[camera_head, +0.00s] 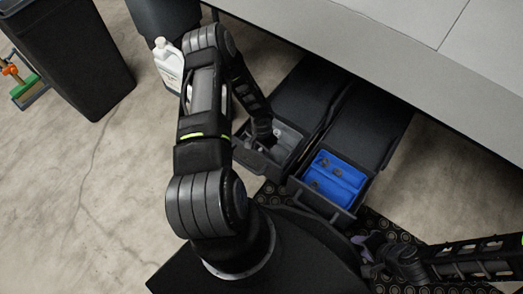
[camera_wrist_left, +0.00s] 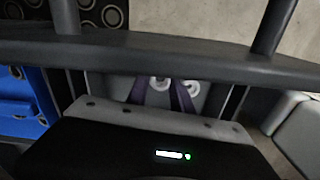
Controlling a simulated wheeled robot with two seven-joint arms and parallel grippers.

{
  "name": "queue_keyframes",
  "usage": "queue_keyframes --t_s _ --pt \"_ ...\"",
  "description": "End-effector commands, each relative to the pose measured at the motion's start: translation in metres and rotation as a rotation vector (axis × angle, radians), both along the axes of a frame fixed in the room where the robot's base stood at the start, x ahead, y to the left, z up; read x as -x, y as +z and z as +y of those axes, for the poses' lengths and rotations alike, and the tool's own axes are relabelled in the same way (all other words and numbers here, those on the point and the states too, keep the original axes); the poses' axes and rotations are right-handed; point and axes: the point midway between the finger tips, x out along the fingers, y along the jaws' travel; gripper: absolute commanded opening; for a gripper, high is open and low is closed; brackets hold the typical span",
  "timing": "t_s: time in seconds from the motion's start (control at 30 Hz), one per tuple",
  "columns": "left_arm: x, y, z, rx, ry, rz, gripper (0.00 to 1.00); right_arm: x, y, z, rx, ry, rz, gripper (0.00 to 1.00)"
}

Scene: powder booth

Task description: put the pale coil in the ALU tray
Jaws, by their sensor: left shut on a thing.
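My left gripper (camera_head: 268,143) reaches down into the left drawer, over the grey tray (camera_head: 290,138). In the left wrist view its two purple fingers (camera_wrist_left: 160,95) stand a little apart. A pale ring-shaped coil (camera_wrist_left: 160,83) shows between them, and the gripper appears shut on it. A second pale coil (camera_wrist_left: 192,87) shows just right of the right finger. Both coils appear against the grey tray. The blue tray (camera_head: 335,180) is in the right drawer and holds several small dark pieces. I cannot read an ALU label. My right gripper (camera_head: 367,254) is at the lower right, away from the trays.
The drawers' dark front rims face me; a dark bar (camera_wrist_left: 190,57) crosses the left wrist view. The grey worktop (camera_head: 400,50) overhangs the drawers. A white bottle (camera_head: 168,65) and a black bin (camera_head: 75,55) stand at the left.

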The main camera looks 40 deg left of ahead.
Motion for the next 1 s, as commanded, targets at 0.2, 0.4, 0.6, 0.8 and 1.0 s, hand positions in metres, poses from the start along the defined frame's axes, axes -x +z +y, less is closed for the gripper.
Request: queue_keyframes --t_s 0.2,0.4,0.6,0.8,1.0 --pt "-0.001 -0.004 0.0 -0.001 0.0 -0.001 0.0 -0.001 -0.002 0.0 0.0 -0.001 -0.002 0.36" --pt "-0.001 -0.008 0.0 -0.001 0.0 -0.001 0.0 -0.001 -0.006 0.0 0.001 -0.001 -0.003 0.36" --pt "0.0 -0.006 0.0 -0.001 0.0 -0.001 0.37 -0.001 -0.005 0.0 0.001 -0.001 -0.004 0.36" --pt "0.0 -0.006 0.0 -0.001 0.0 -0.001 0.37 -0.001 -0.004 0.0 0.001 -0.001 -0.004 0.36" --pt "-0.001 0.008 0.001 -0.001 -0.001 -0.002 0.37 0.0 0.004 0.0 0.0 0.0 -0.001 0.36"
